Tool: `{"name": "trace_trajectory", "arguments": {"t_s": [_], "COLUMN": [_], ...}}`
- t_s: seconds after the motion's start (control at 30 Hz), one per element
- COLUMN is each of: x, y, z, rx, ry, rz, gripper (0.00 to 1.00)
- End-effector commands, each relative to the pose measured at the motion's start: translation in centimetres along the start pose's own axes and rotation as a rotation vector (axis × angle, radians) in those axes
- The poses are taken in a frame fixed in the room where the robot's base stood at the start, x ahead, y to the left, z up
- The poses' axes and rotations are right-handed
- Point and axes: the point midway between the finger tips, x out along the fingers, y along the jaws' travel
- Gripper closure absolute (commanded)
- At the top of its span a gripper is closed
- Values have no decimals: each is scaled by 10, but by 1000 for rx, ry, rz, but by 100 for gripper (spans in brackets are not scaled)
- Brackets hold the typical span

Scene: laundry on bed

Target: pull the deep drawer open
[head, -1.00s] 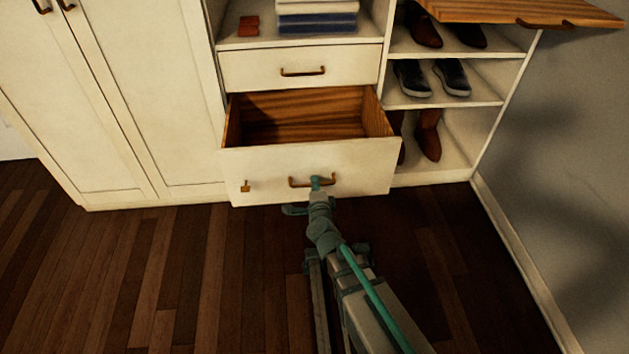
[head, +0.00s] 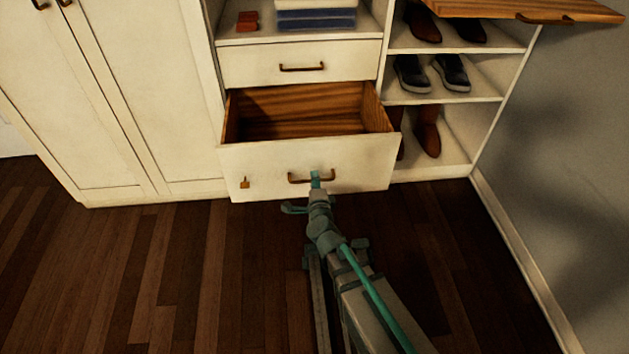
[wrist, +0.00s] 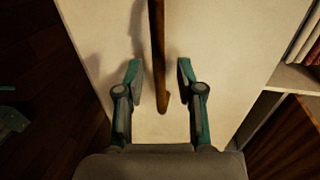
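The deep drawer (head: 350,157) is the lower white-fronted drawer in the head view. It stands out from the cabinet, and its wooden inside shows empty. Its bronze bar handle (head: 298,180) is on the front. My gripper (head: 316,180) is at the handle's middle. In the wrist view the handle (wrist: 157,30) runs between the two fingers of my gripper (wrist: 160,85), with a visible gap on each side. The fingers are apart and not closed on the bar. The drawer front (wrist: 90,25) lies behind them.
A shut shallow drawer (head: 250,66) is above. A small brass piece (head: 245,183) is on the deep drawer's front at left. Shoe shelves (head: 480,98) and a grey wall (head: 580,170) are at right, tall closed doors (head: 150,100) at left. The dark floor (head: 130,270) is clear.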

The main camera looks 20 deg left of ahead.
Motion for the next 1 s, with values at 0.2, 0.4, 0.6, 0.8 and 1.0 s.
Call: {"name": "trace_trajectory", "arguments": {"t_s": [0.2,0.4,0.6,0.8,1.0], "x": [-36,-60,-64,-63,-65], "y": [0,0,0,0,-9], "z": [0,0,0,0,0], "rx": [0,0,0,0,0], "ry": [-2,0,0,0,0], "rz": [1,0,0,0,0], "gripper": [63,63,63,63,63]}}
